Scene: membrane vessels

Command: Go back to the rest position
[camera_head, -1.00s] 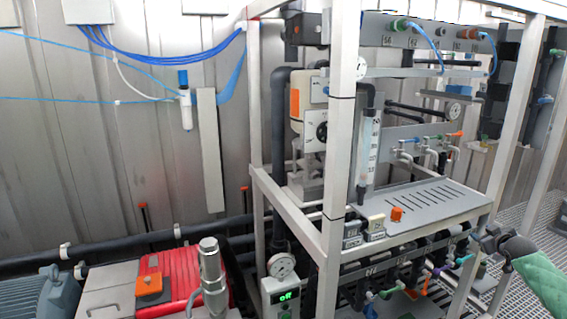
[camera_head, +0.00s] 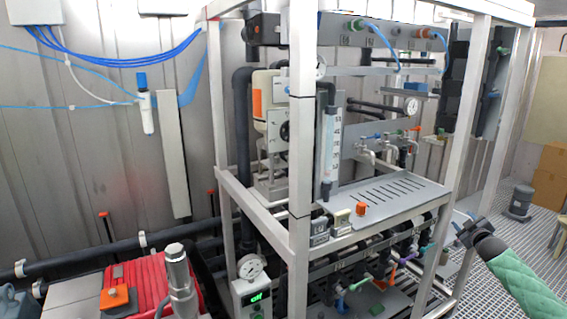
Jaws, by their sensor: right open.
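My right gripper (camera_head: 463,226) is at the lower right, at the end of an arm in a green quilted sleeve. It is dark and small in the picture. Its jaws are open, with nothing seen between them. It stands in front of the right side of the metal rack (camera_head: 301,150), near a lower corner post. I cannot tell whether it touches the post. My left gripper is not in the picture.
The rack holds a slotted grey shelf (camera_head: 392,200) with an orange knob (camera_head: 361,209), and coloured valve handles below. A red machine (camera_head: 150,283) stands at the lower left. Grating floor (camera_head: 515,270) is open at the right, with brown boxes (camera_head: 550,180) behind.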

